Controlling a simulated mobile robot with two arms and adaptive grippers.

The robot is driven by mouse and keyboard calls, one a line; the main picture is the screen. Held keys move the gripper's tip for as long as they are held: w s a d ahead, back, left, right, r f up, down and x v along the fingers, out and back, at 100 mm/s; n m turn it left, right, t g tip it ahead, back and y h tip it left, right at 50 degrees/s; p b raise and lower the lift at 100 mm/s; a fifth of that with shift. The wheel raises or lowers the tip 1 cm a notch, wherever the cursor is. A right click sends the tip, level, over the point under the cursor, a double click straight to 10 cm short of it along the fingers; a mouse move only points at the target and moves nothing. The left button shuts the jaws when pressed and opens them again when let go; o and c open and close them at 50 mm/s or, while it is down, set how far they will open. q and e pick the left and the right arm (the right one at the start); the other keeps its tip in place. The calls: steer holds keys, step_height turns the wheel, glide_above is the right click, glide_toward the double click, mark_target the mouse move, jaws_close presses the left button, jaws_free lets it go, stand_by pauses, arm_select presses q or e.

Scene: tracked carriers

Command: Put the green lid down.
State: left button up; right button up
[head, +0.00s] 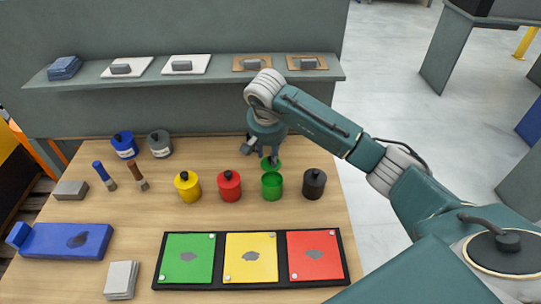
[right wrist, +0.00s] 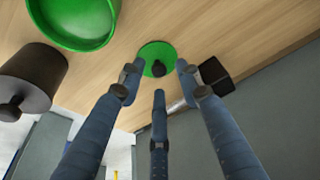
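The green lid (head: 272,163), a flat disc with a dark knob, shows just behind the open green pot (head: 272,187). In the right wrist view the lid (right wrist: 152,50) appears to lie flat on the wooden table, apart from the pot (right wrist: 75,40). My right gripper (head: 264,154) is right above the lid and hides part of it. In the right wrist view its fingers (right wrist: 158,83) are spread, with the knob beyond their tips and nothing visibly held between them. My left gripper is not in view.
Black (head: 314,184), red (head: 229,186) and yellow (head: 187,186) lidded pots stand in a row with the green one. Blue (head: 125,146) and grey (head: 160,144) pots stand at the back left. A tray with coloured panels (head: 250,286) lies in front. A shelf (head: 215,76) spans the back.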

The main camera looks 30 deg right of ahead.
steer(key=b+v, duration=0.1)
steer(key=v, duration=0.9)
steer(key=shift+s+a, duration=0.1)
steer(key=shift+s, duration=0.1)
